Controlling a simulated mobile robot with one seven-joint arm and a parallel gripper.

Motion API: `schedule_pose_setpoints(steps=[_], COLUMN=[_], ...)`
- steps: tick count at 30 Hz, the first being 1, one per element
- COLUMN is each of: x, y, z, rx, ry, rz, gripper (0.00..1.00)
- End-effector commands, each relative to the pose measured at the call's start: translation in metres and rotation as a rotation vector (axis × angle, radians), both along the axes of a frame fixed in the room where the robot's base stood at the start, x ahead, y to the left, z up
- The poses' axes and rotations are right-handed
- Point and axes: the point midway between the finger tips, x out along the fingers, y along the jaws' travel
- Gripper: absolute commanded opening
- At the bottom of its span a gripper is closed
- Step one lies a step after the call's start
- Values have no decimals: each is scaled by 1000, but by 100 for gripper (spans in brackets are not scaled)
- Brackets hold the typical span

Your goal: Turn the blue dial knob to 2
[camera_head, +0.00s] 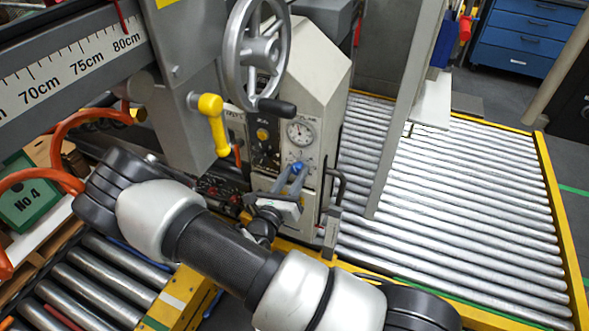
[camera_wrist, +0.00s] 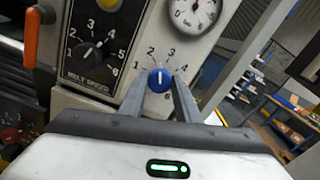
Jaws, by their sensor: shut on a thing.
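The blue dial knob (camera_wrist: 160,74) sits on the grey machine's front panel, with the printed numbers 1 to 4 visible around its top and part of the scale hidden by my fingers. A white mark on the knob points roughly upward in the wrist view, seemingly between 2 and 3; its exact setting is hard to tell. My gripper (camera_wrist: 161,84) is shut on the knob, one finger on each side. In the head view, the blue knob (camera_head: 298,166) shows between the fingertips of my gripper (camera_head: 295,174), below the round gauge.
A round gauge (camera_head: 300,132) is above the knob. A black dial (camera_wrist: 88,49) with its own number scale is to the left. A handwheel (camera_head: 254,50), a yellow lever (camera_head: 214,122) and a black handle (camera_head: 337,184) stand close by. A roller conveyor (camera_head: 450,200) lies to the right.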

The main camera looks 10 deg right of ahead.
Motion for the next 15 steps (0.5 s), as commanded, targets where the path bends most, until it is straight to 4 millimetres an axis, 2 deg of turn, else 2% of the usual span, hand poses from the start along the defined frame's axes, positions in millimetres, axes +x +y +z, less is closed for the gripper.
schedule_pose_setpoints(steps=[15], x=[-1], y=[0], z=[0], rx=[-250], ry=[184], rz=[0], gripper=[7])
